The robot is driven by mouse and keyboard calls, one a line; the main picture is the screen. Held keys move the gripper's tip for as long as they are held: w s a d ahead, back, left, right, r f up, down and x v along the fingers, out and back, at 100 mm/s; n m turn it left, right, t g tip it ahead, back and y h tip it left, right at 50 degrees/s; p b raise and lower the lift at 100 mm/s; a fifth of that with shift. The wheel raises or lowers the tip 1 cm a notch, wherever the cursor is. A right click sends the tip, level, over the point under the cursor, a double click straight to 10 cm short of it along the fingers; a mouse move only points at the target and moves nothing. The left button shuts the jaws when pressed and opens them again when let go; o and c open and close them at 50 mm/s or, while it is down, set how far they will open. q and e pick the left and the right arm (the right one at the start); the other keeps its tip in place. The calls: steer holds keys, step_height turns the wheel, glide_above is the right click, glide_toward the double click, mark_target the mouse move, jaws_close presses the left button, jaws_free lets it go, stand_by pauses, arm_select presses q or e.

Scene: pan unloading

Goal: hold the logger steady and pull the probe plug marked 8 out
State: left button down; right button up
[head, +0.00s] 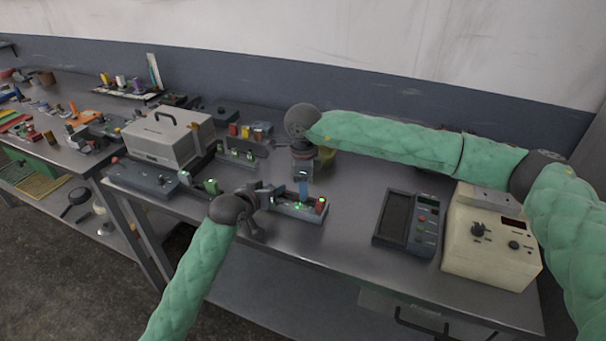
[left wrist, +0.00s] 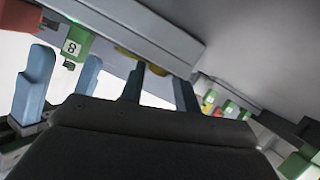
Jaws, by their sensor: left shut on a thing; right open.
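The logger (head: 309,216) is a small grey unit on the table in the head view, with a red plug (head: 320,203) at its right end. My left gripper (head: 266,196) is shut on the logger's left end; its blue fingers (left wrist: 158,86) show in the left wrist view. The green plug marked 8 (left wrist: 74,44) is in the left wrist view, near a red plug. My right gripper (head: 303,188) points down over the logger. Its open blue fingers (left wrist: 62,82) appear around the marked plug, without visible contact. The head view hardly shows plug 8.
Behind stands a unit with several green plugs (head: 238,152). A grey case (head: 165,138) and a flat dark box (head: 143,179) are to the left. A dark meter (head: 408,222) and a cream instrument (head: 490,242) are to the right. The table between logger and meter is bare.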

steer(key=shift+f, duration=0.65)
jaws_close()
